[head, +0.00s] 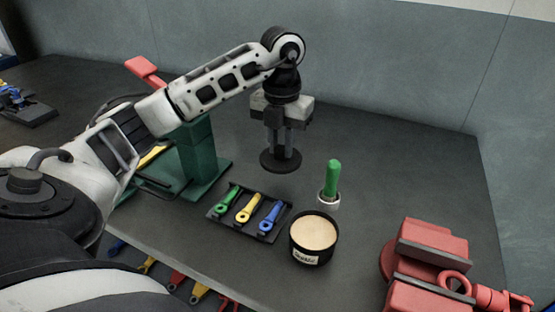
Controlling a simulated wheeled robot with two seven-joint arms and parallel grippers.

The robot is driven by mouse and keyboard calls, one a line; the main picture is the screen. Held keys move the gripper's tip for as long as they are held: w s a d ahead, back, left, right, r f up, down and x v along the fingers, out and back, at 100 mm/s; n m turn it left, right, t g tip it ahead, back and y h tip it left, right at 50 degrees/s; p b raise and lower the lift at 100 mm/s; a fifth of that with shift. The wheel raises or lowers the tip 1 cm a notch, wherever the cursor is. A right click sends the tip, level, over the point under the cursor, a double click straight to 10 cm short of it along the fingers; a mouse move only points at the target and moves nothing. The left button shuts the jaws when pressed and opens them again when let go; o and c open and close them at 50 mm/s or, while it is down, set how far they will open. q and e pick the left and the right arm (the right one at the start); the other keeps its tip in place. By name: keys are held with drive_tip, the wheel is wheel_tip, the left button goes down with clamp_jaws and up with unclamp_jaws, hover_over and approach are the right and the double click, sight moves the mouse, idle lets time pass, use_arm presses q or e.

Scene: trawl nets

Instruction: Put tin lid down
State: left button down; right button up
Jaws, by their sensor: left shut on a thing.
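My left gripper (281,143) points straight down over the middle of the bench and is shut on a dark round tin lid (280,161). The lid is level below the fingertips. I cannot tell for sure whether it touches the bench. An open round black tin (313,241) with a pale tan content and a white label stands nearer to me, to the right of the lid. My right gripper is not in view.
A black tray (217,227) with green, yellow and blue tools lies left of the tin. A green-handled tool (333,177) stands in a small white holder behind the tin. A red vise (429,256) is at the right, a green stand (203,158) at the left. The bench (400,150) is clear at the back right.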

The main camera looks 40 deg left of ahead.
sight(278, 146)
use_arm(q)
drive_tip(key=shift+w+a+f, duration=0.3)
drive_tip(key=shift+a+f, duration=0.15)
drive_tip(key=shift+f, duration=0.15)
drive_tip(key=shift+w+a+f, duration=0.25)
drive_tip(key=shift+a+f, duration=0.2)
drive_tip(key=shift+f, duration=0.15)
drive_tip(key=shift+w+a+f+p, duration=0.1)
drive_tip(key=shift+a+f+p, duration=0.15)
drive_tip(key=shift+f, duration=0.75)
drive_tip(key=shift+w+a+f+p, duration=0.1)
drive_tip(key=shift+f+p, duration=0.1)
drive_tip(key=shift+f, duration=0.75)
drive_tip(key=shift+f, duration=0.1)
drive_tip(key=c, duration=1.3)
unclamp_jaws()
drive_tip(key=shift+o, duration=0.2)
wheel_tip(278, 146, up, 12)
drive_tip(key=shift+r, duration=0.15)
